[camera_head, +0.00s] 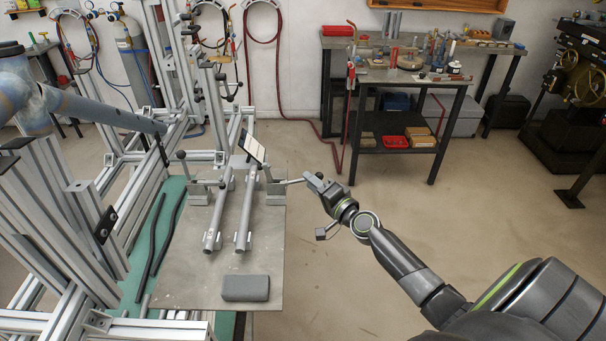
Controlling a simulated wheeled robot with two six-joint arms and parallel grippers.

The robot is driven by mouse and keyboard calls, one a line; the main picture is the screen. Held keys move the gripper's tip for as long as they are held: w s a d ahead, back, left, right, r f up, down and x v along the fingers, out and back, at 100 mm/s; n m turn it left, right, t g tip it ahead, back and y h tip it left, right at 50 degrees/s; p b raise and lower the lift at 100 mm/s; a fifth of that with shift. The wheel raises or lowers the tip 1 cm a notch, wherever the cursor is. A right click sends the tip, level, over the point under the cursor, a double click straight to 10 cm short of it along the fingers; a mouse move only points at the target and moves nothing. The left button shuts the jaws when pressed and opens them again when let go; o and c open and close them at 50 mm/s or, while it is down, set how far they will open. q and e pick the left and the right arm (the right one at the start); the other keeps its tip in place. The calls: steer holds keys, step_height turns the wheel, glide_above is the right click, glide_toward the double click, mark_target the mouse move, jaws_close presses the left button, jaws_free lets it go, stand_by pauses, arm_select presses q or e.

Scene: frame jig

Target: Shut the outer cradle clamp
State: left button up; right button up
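Two grey metal tubes (218,216) lie side by side on the metal plate (190,283). A cradle clamp with a lever (290,182) sits on the right side of the tubes; its lever sticks out to the right. Another clamp (197,186) is on the left side, with its ball-ended lever standing up. My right gripper (312,181) is at the outer end of the right lever, apparently touching or very close to it. Its fingers are too small to tell whether they are shut on the lever. My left gripper is not in view.
A grey block (245,288) lies at the plate's front. Aluminium frame posts (55,215) and dark rods (153,235) on a green surface stand left. A workbench (395,78) with tools is at the back. The floor right of the plate is clear.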

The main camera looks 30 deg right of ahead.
steer(key=shift+w+a, duration=0.2)
steer(key=shift+w, duration=2.05)
jaws_close()
